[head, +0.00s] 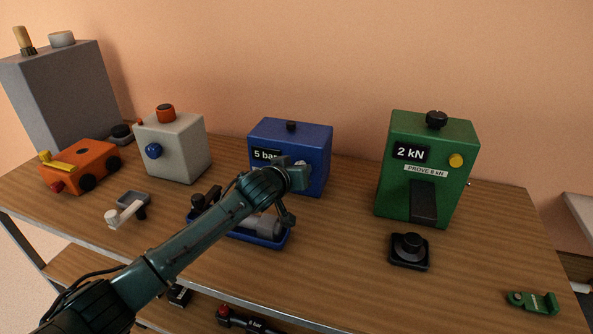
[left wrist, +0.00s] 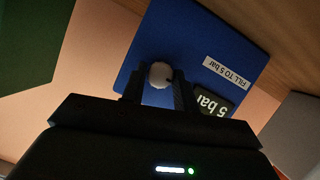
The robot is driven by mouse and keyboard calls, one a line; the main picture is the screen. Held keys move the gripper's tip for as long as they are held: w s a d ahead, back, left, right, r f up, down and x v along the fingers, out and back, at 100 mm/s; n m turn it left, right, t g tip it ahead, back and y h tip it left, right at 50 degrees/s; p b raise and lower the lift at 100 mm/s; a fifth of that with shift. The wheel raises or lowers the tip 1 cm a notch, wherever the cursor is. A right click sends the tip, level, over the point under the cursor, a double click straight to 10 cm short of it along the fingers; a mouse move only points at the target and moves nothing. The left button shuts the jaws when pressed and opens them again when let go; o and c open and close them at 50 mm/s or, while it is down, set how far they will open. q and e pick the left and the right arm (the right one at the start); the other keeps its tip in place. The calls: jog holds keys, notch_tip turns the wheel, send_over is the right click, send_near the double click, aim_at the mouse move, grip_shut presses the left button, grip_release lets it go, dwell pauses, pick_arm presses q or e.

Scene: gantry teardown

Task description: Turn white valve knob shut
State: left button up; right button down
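The blue box (head: 318,150) with the "5 bar" display stands upright at the back middle of the bench. Its white valve knob (left wrist: 160,75) shows in the left wrist view, on the blue face (left wrist: 190,45). In the head view the knob is mostly hidden by my wrist. My left gripper (left wrist: 160,84) is at the blue box's front, with one dark finger on each side of the knob. Little or no gap shows, and I cannot tell whether the fingers press on it. My right gripper is not in view.
A blue tray (head: 275,241) lies below my left forearm. A white-grey box (head: 185,150) and an orange cart (head: 75,170) stand left. A green "2 kN" machine (head: 455,185) stands right, with a black pedestal (head: 409,262) before it. The front right bench is mostly free.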

pick_arm(q)
jog(key=c, duration=0.5)
